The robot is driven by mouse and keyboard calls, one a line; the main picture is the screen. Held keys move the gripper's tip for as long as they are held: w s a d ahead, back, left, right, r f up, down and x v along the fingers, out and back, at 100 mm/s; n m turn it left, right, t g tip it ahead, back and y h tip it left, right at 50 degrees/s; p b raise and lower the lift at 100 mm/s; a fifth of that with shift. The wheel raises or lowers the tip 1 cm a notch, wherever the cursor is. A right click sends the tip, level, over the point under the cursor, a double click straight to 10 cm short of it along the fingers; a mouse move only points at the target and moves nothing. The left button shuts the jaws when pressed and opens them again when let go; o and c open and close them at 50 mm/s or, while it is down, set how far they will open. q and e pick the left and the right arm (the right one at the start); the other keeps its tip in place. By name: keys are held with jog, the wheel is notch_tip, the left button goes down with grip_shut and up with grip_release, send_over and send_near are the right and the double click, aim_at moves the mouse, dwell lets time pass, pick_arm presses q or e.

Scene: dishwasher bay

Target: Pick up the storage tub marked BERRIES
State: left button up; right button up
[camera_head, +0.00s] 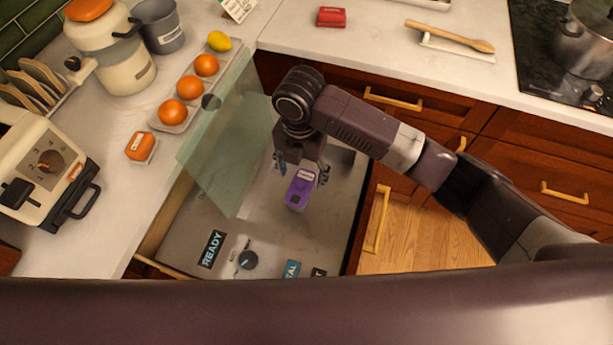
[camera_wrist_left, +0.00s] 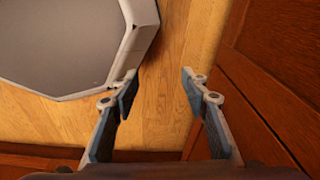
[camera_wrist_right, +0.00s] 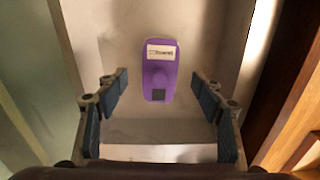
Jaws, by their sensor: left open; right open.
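A small purple tub (camera_head: 299,190) with a pale label sits on the floor of the open drawer bay. It also shows in the right wrist view (camera_wrist_right: 160,80), between and beyond the fingertips; its label is too blurred to read surely. My right gripper (camera_head: 303,170) is open, pointing down above the tub and empty. My left gripper (camera_wrist_left: 160,88) is open and empty over the wood floor; it is not in the head view. A small orange tub (camera_head: 141,148) and a red one (camera_head: 331,17) on the counters have labels too small to read.
A tilted glass panel (camera_head: 222,135) stands left of my right gripper. The bay floor has a READY label (camera_head: 212,249) and a knob (camera_head: 247,260). A tray (camera_head: 178,124) with oranges and a lemon lies on the left counter. A pot (camera_head: 586,40) stands far right.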

aim_at(300, 184)
jog(key=f, duration=0.2)
jog(key=s+f+p, duration=0.1)
jog(key=shift+a+f, duration=0.2)
jog(key=shift+f, duration=0.15)
jog(key=f, duration=0.2)
jog(key=shift+w+d+f, duration=0.1)
jog(key=shift+w+f, duration=0.1)
jog(key=shift+f, duration=0.45)
jog(key=shift+c, duration=1.4)
jog(key=c, duration=1.2)
pick_arm(q)
jog(key=shift+g, duration=0.3)
jog(key=s, duration=0.1)
jog(key=s+r, duration=0.1)
jog(key=s, duration=0.1)
jog(key=s+a, duration=0.1)
jog(key=s, duration=0.1)
jog(key=shift+r, duration=0.15)
jog(key=shift+w, duration=0.15)
pick_arm(e)
jog(key=shift+r, duration=0.1)
